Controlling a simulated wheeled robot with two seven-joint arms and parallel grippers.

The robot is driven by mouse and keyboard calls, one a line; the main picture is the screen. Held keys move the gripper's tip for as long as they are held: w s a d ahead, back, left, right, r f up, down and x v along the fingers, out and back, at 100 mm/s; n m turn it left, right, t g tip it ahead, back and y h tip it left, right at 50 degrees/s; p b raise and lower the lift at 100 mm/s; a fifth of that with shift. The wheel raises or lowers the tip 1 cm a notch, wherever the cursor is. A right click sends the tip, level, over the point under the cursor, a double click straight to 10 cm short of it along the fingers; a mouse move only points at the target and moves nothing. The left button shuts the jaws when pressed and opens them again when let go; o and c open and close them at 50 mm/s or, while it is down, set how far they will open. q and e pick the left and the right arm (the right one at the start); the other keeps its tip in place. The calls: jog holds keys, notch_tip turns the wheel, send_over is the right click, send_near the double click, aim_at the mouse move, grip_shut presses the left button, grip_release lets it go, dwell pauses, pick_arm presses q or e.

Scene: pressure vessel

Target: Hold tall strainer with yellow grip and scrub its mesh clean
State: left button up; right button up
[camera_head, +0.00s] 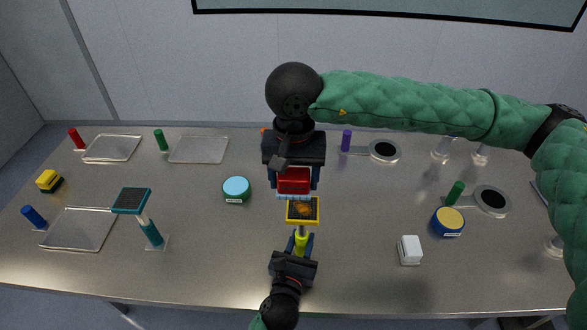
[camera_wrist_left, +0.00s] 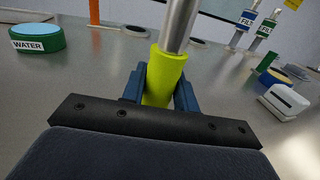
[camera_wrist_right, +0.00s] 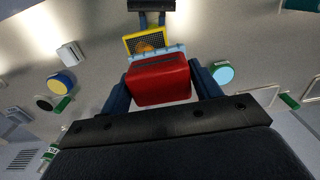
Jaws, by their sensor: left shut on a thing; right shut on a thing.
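My left gripper (camera_head: 299,248) is shut on the yellow grip (camera_head: 301,239) of the tall strainer. The grip and its metal shaft (camera_wrist_left: 179,25) show upright in the left wrist view. The strainer's yellow-framed mesh (camera_head: 302,210) faces up and has an orange-brown stain on it, which also shows in the right wrist view (camera_wrist_right: 146,46). My right gripper (camera_head: 293,184) is shut on a red scrub brush (camera_head: 293,180) with pale bristles. The brush is right at the mesh's far edge; I cannot tell whether the bristles touch it. The stain is mostly uncovered.
A teal-topped water tub (camera_head: 236,189) stands left of the mesh. A blue tub (camera_head: 448,222) and a white block (camera_head: 409,250) stand to the right.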

aim_at(294, 188)
notch_tip(294, 188, down, 5)
jog(key=shift+f, duration=0.1)
jog(key=shift+d+f, duration=0.25)
jog(key=shift+d, duration=0.4)
jog(key=shift+c, duration=0.4)
jog(key=shift+d, duration=1.45)
jog(key=shift+a+r, duration=0.1)
jog(key=shift+a, duration=1.7)
jog(key=shift+a+r, duration=0.15)
jog(key=shift+r, duration=0.4)
jog(key=shift+a+r, duration=0.15)
jog(key=shift+r, duration=3.35)
jog(key=shift+f, duration=0.15)
